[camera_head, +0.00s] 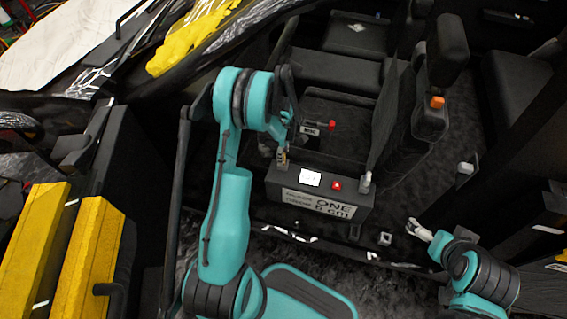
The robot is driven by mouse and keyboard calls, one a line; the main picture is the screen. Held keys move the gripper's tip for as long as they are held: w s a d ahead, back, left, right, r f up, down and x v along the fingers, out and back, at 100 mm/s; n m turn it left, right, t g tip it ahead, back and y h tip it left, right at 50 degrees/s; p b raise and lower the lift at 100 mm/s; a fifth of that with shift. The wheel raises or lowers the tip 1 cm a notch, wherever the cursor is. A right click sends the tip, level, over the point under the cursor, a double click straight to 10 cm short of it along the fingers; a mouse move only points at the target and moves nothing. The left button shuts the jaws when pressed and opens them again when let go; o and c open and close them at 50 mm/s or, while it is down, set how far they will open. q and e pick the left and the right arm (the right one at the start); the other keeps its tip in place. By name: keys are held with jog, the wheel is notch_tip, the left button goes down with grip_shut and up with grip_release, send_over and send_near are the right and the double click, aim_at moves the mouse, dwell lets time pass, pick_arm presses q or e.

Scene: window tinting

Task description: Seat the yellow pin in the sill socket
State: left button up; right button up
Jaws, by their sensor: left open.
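I cannot make out the yellow pin in the head view. A small pale square fitting (385,239) lies near the car's door sill; I cannot tell whether it is the sill socket. My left gripper (282,156) is open at the back edge of a dark box, partly hidden by its own arm; nothing shows clearly between its fingers. My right gripper (417,229) is low at the right, just above and right of the pale fitting. Its fingers are too small to read.
The dark box (275,186) has a white screen, a red button (337,186) and a printed label. A red knob (331,126) stands behind it. Car seats (447,48) with an orange piece (437,102) are at the right. Big yellow panels (92,245) stand at the left.

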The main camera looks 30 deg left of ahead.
pick_arm(q)
notch_tip(320, 180, down, 2)
jog(key=shift+f, duration=0.1)
pick_arm(e)
jog(key=shift+f, duration=0.45)
pick_arm(q)
grip_shut()
jog(key=shift+r, duration=0.25)
notch_tip(320, 180, up, 5)
jog(key=shift+f+p, duration=0.2)
jog(key=shift+p, duration=1.05)
jog(key=w+d+r+p, duration=0.1)
jog(key=d+r+p, duration=0.2)
jog(key=d+r, duration=0.3)
jog(key=shift+d+p, duration=0.3)
jog(key=shift+d, duration=2.55)
pick_arm(e)
notch_tip(320, 180, up, 6)
jog(key=shift+r, duration=0.15)
